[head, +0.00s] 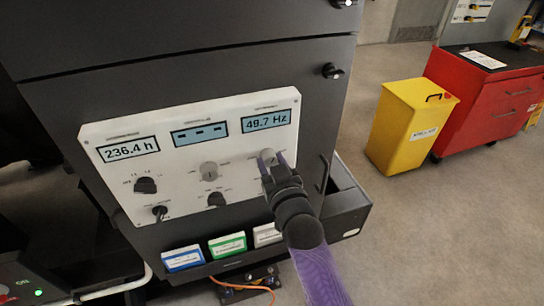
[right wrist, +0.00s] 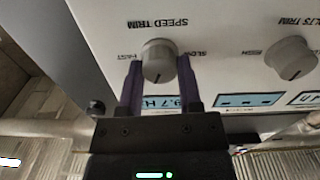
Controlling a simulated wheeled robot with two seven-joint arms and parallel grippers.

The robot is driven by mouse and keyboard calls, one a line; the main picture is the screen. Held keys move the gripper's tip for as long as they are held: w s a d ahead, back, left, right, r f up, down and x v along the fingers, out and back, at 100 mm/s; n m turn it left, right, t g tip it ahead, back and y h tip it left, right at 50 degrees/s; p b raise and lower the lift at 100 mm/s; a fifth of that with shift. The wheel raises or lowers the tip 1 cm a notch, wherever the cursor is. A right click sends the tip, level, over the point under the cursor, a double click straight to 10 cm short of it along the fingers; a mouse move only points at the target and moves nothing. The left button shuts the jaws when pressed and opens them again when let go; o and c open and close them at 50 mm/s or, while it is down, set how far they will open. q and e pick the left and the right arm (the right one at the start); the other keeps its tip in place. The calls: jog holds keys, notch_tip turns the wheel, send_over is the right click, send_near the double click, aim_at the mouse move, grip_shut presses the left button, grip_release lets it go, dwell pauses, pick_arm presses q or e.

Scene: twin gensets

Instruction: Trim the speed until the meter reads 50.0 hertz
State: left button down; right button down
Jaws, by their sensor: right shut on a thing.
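The frequency meter (head: 266,121) at the panel's upper right reads 49.7 Hz in the head view. In the right wrist view its display (right wrist: 168,103) is upside down and partly hidden by my gripper. The grey speed trim knob (right wrist: 159,62) sits below the meter on the white panel (head: 130,190), with FAST and SLOW marks beside it. My right gripper (head: 272,160) is shut on the speed trim knob, one finger on each side, as the right wrist view (right wrist: 160,85) also shows. My left gripper is not in view.
A volts trim knob (head: 208,170) is left of the speed knob, with black selector knobs (head: 145,185) further left. The hour meter (head: 128,149) reads 236.4 h, and the middle display (head: 199,135) shows dashes. A yellow bin (head: 408,125) and red cabinet (head: 480,95) stand right.

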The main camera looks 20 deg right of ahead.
jog(key=shift+r+m+p, duration=0.1)
jog(key=shift+m+p, duration=0.3)
jog(key=shift+m, duration=0.4)
jog(key=shift+m+p, duration=0.3)
jog(key=shift+m, duration=0.6)
jog(key=shift+c, duration=1.9)
grip_release()
jog(key=shift+o, duration=0.5)
jog(key=shift+s, duration=0.1)
